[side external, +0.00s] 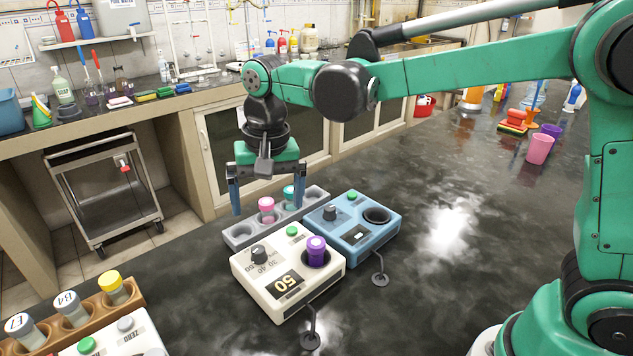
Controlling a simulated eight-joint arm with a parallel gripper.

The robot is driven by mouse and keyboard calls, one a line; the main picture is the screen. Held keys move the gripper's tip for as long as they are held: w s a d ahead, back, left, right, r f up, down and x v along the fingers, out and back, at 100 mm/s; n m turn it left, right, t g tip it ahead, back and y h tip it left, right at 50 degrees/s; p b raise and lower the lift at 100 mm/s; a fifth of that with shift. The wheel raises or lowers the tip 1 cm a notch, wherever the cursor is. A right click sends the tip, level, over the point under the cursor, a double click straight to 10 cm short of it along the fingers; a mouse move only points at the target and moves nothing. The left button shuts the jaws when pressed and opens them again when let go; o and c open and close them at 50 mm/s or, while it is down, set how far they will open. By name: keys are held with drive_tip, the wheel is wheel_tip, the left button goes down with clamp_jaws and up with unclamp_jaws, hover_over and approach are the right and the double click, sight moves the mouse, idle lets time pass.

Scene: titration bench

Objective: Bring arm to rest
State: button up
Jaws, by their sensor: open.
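My gripper (267,208) hangs from my green arm with its two dark blue fingers pointing down. The fingers are spread apart, with nothing visibly held between them. It appears over or just behind the grey rack (238,236); the exact height is hard to tell. A pink-capped vial (267,211) stands in the rack and shows between the fingers in the picture. A teal-capped vial (289,195) stands to its right, close to the right finger in the picture; I cannot tell whether they touch.
A white device (262,290) reading 50 holds a purple-capped vial (316,252). A blue device (352,240) has an empty round well. A wooden rack (130,302) with capped vials stands at lower left. Pink and purple cups (540,148) stand far right. The dark bench right of the devices is clear.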

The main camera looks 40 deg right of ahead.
drive_tip(key=s+d+n+t, duration=0.5)
drive_tip(key=s+d+t, duration=0.1)
drive_tip(key=s+d, duration=0.4)
drive_tip(key=shift+s, duration=0.25)
